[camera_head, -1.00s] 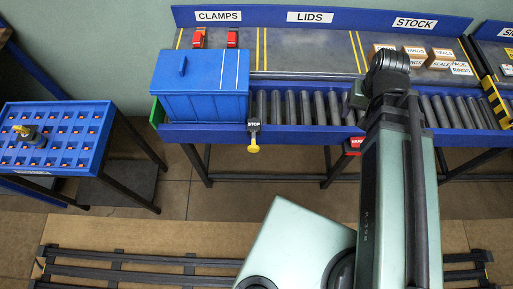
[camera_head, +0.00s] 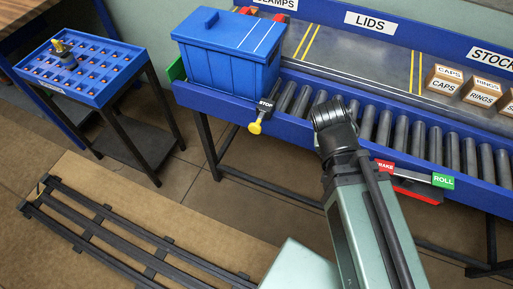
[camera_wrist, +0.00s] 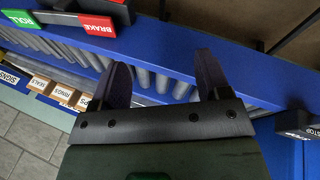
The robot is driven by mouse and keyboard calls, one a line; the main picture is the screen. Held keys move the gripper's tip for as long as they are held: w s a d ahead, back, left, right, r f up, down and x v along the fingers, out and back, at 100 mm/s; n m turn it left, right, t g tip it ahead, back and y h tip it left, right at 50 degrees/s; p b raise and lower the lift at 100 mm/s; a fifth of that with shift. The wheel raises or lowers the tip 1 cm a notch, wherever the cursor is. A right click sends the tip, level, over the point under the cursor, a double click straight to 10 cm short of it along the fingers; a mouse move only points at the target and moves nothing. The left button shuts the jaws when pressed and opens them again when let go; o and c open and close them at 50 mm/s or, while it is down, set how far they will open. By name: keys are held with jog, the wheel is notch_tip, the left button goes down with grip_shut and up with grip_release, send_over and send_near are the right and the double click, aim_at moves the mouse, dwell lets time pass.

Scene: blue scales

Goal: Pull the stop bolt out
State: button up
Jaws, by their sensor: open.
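The stop bolt (camera_head: 256,127) has a yellow knob and sticks out of the blue conveyor's front rail, under a black STOP label (camera_head: 264,106). Just behind it on the rollers stands a blue lidded bin (camera_head: 228,70). In the wrist view, my gripper (camera_wrist: 164,68) has its two dark fingers spread, with nothing between them, over the rail and rollers. The black STOP block (camera_wrist: 295,123) shows at that view's right edge, apart from the fingers; the yellow knob is not visible there. In the head view, my arm's dark wrist is right of the bolt and the fingers are hidden.
A red BRAKE and green ROLL block (camera_head: 443,181) sits on the rail right of my wrist; it also shows in the wrist view (camera_wrist: 60,24). Labelled boxes (camera_head: 480,92) stand behind the rollers. A blue tray table (camera_head: 85,72) stands left. Floor rails (camera_head: 120,235) lie in front.

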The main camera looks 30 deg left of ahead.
jog(key=s+a+f+n+t+b, duration=0.1)
jog(key=s+a+f+t+b, duration=0.35)
jog(key=a+f+b, duration=0.55)
jog(key=m+t+y+b, duration=0.4)
jog(key=t+y+b, duration=0.25)
jog(key=t, duration=0.35)
send_near(254, 130)
jog(key=w, duration=0.3)
jog(key=w+a, duration=0.1)
jog(key=w, duration=0.3)
jog(key=w+a, duration=0.1)
jog(key=w, duration=0.2)
jog(key=shift+w+b, duration=0.3)
jog(key=shift+b, duration=0.1)
